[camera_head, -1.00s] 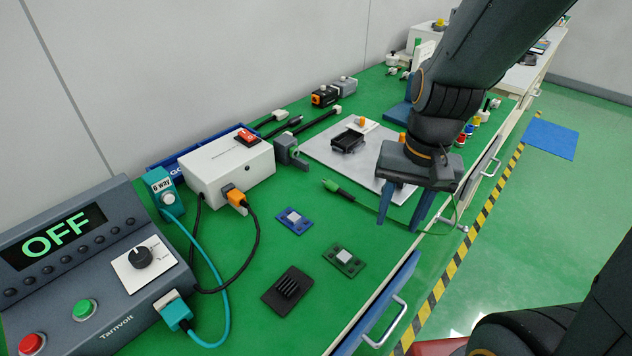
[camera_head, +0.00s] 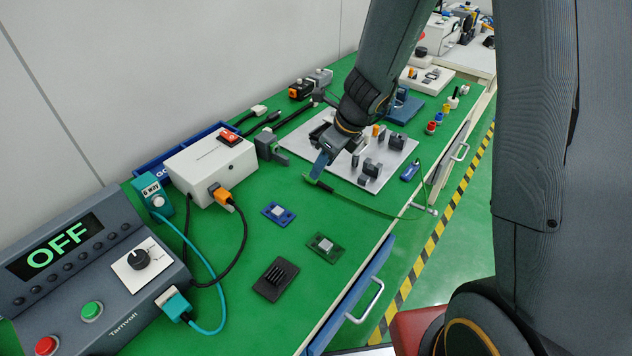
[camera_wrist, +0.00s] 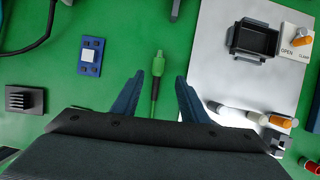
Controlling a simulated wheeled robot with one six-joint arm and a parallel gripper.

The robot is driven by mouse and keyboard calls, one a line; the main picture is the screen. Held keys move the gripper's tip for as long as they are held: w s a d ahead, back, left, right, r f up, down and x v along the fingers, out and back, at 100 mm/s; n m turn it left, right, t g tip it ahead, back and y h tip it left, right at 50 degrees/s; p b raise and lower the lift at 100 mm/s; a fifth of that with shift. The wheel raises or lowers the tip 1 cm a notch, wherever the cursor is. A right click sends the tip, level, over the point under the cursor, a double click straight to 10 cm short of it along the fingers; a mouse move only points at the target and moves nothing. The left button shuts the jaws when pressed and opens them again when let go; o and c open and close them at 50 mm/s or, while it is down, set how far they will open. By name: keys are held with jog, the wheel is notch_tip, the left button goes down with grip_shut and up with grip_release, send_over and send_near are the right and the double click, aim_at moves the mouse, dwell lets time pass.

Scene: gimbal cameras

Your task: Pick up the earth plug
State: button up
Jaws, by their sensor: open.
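The earth plug (camera_wrist: 158,64) is a small green plug with a darker sleeve and a thin green cable. It lies on the green bench top, and its cable shows in the head view (camera_head: 372,210) running right towards the bench's front edge. My gripper (camera_wrist: 160,92) is open and empty, its two blue fingers spread apart. In the wrist view the plug's body shows just beyond the fingertips, and its sleeve runs between them. In the head view my gripper (camera_head: 322,165) is low beside the plug, which a finger partly hides. Contact cannot be told.
A pale plate (camera_wrist: 215,75) with a black tray (camera_wrist: 254,41) lies right of the plug. A blue board (camera_wrist: 90,56) and a black heat sink (camera_wrist: 24,99) lie to the left. A white box (camera_head: 225,170) stands behind, beside a control console (camera_head: 95,260) reading OFF.

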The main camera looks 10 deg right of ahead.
aim_at(319, 181)
jog(key=x, duration=0.2)
jog(key=b+x, duration=0.1)
jog(key=shift+s+f, duration=0.3)
jog(key=shift+f, duration=0.15)
jog(key=shift+w+a+f, duration=0.2)
jog(key=shift+f, duration=0.35)
jog(key=shift+c, duration=0.2)
grip_shut()
